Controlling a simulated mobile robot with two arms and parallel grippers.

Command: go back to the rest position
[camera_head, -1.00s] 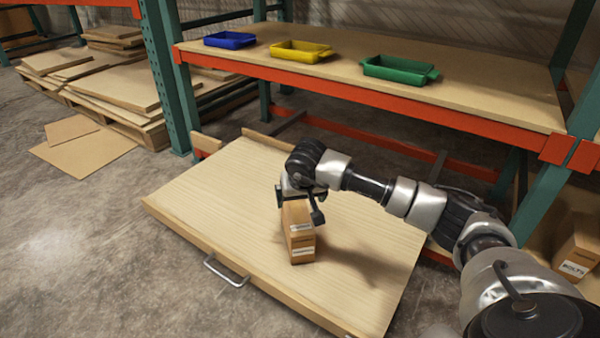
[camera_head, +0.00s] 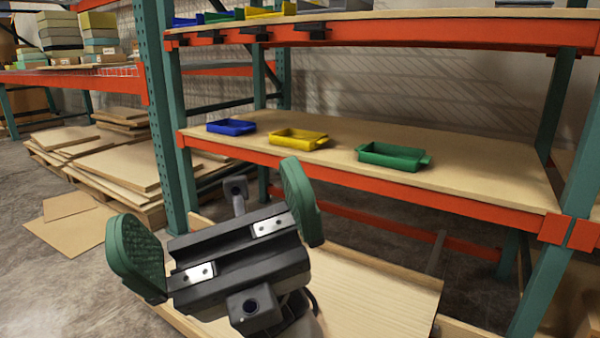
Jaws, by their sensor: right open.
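My right gripper (camera_head: 215,228) is raised close in front of the head camera. Its two green-padded fingers are spread wide apart and nothing is between them. It covers much of the low wooden drawer board (camera_head: 385,293), whose right part shows below and behind it. The cardboard box seen earlier on that board is not visible now. My left gripper is not in view.
A shelf (camera_head: 470,178) with an orange beam holds a blue tray (camera_head: 231,127), a yellow tray (camera_head: 298,139) and a green tray (camera_head: 393,157). A higher shelf carries more bins. Stacked boards (camera_head: 110,165) lie at the left. Concrete floor is open at the lower left.

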